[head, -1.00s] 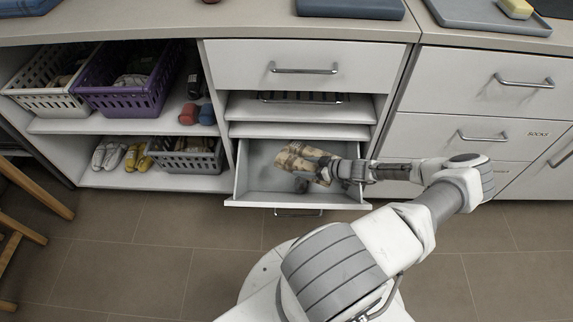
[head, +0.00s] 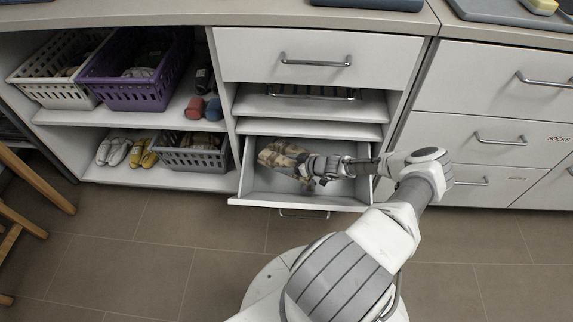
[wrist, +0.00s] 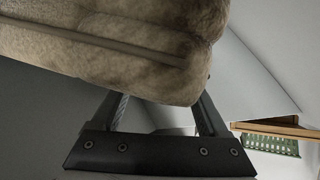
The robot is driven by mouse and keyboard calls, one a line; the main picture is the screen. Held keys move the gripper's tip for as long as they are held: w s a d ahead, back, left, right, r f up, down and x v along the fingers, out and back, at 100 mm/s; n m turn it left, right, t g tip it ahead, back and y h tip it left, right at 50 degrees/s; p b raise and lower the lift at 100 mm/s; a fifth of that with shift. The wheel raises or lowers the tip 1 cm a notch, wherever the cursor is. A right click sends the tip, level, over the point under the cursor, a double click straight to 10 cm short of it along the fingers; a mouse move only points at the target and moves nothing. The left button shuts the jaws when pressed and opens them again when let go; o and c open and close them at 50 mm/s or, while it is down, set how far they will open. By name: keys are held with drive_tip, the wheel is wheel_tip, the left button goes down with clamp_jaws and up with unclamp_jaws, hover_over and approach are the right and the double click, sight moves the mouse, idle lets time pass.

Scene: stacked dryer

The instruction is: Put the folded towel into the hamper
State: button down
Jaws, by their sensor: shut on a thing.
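The folded towel, mottled tan and brown (head: 279,153), is in my gripper (head: 302,163), over the open lower drawer (head: 262,184). In the wrist view the towel (wrist: 110,50) fills the upper left, with a crease along its side, and its near edge lies between the fingers of my gripper (wrist: 162,103). The fingers are shut on it. Whether the towel touches the drawer floor cannot be told. No hamper can be made out for certain.
A white basket (head: 50,90) and a purple basket (head: 137,92) stand on the left shelf. A grey basket (head: 190,163) and shoes (head: 115,152) are below. Red and blue dumbbells (head: 203,108) lie near the drawer.

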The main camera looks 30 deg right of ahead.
drive_tip(key=shift+f, duration=0.6)
unclamp_jaws()
drive_tip(key=shift+r, duration=0.3)
wheel_tip(320, 180, up, 6)
drive_tip(key=r+p, duration=0.1)
drive_tip(key=p, duration=0.3)
hover_over(310, 177)
drive_tip(key=w, duration=0.1)
drive_tip(key=shift+w+a+f, duration=0.1)
drive_tip(key=shift+a+f, duration=0.1)
drive_tip(key=shift+f, duration=0.05)
drive_tip(key=shift+s+d+r, duration=0.15)
drive_tip(key=shift+s+r, duration=0.15)
drive_tip(key=shift+s, duration=0.3)
